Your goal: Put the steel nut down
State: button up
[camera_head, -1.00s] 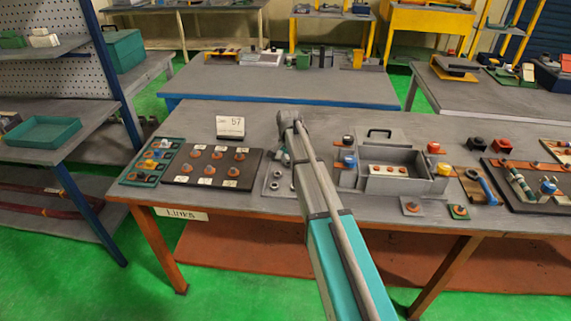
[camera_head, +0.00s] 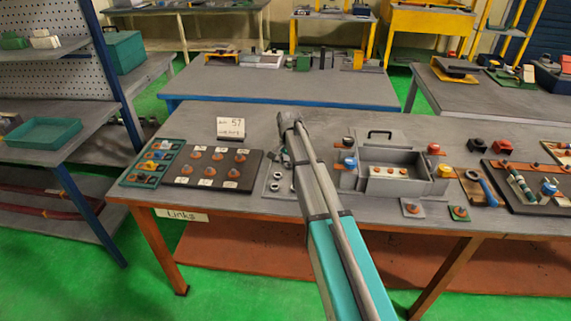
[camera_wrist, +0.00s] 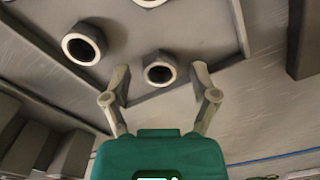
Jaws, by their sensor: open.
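A steel nut (camera_wrist: 159,68) with a dark hexagonal body and a pale ring face sits on a grey plate (camera_wrist: 210,30) in the wrist view. My gripper (camera_wrist: 161,78) is open, with one finger on each side of this nut and gaps visible between nut and fingers. A second nut (camera_wrist: 84,44) stands to the left, and a third nut (camera_wrist: 150,2) is cut off by the top edge. In the head view, small nuts (camera_head: 278,175) show on the plate (camera_head: 268,193) left of my arm. My arm hides part of the plate there.
A black board with copper-coloured parts (camera_head: 225,185) and a teal tray (camera_head: 125,180) lie to the left. A numbered card (camera_head: 231,127) stands behind them. A grey open box (camera_head: 395,185) is close on the right of my arm. The bench's back left is clear.

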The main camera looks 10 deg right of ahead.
aim_at(289, 169)
notch_tip(289, 169, up, 12)
jog(key=p, duration=1.1)
jog(key=shift+p, duration=0.35)
dwell(0.4)
jog(key=s+a+n, duration=0.1)
jog(key=s+n, duration=0.8)
jog(key=s, duration=2)
jog(key=shift+s+a+n, duration=0.15)
jog(key=shift+s+n, duration=0.15)
jog(key=shift+s, duration=0.05)
jog(key=shift+c, duration=1.3)
